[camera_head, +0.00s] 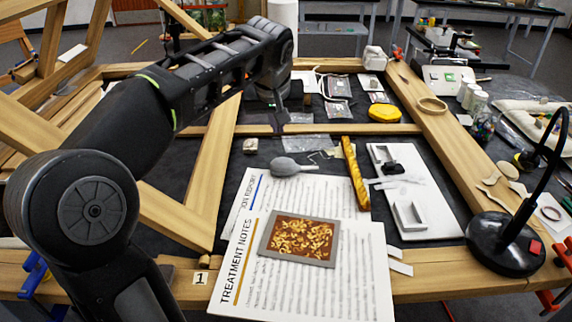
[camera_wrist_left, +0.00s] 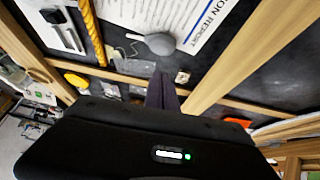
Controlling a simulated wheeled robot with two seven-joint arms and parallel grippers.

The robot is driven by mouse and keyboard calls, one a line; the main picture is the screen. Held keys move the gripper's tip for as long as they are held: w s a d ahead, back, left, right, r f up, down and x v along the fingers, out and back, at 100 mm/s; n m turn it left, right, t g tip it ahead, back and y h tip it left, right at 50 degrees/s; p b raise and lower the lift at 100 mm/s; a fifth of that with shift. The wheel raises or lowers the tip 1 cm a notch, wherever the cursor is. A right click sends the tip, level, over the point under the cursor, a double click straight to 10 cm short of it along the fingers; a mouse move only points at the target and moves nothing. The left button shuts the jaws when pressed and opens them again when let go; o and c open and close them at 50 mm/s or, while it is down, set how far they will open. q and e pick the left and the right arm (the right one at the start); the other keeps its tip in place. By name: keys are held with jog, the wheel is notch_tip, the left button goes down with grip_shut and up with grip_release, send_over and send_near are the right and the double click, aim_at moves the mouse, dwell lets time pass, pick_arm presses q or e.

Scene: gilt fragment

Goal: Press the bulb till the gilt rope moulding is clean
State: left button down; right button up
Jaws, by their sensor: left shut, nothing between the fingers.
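In the left wrist view the bulb (camera_wrist_left: 160,43) and the moulding (camera_wrist_left: 92,32) show near the top. My left gripper (camera_head: 279,126) is beyond the bulb, pointing down and apart from it. Its fingers (camera_wrist_left: 161,84) are shut and empty. My right gripper is not in view.
A framed gilt ornament panel (camera_head: 299,240) lies on the treatment notes (camera_head: 240,285). A white board (camera_head: 432,205) with small pieces is to the right. A black lamp (camera_head: 506,243) stands far right. Wooden beams (camera_head: 222,150) surround the dark work surface.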

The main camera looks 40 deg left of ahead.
pick_arm(q)
send_over(281, 160)
jog(key=shift+t+y, duration=0.4)
notch_tip(281, 160, down, 8)
jog(key=shift+a+f, duration=0.1)
jog(key=shift+s+d+f, duration=0.15)
jog(key=shift+f, duration=0.4)
jog(key=shift+s+d+f, duration=0.1)
jog(key=shift+f, duration=0.45)
jog(key=shift+d+f, duration=0.1)
jog(key=shift+f, duration=0.5)
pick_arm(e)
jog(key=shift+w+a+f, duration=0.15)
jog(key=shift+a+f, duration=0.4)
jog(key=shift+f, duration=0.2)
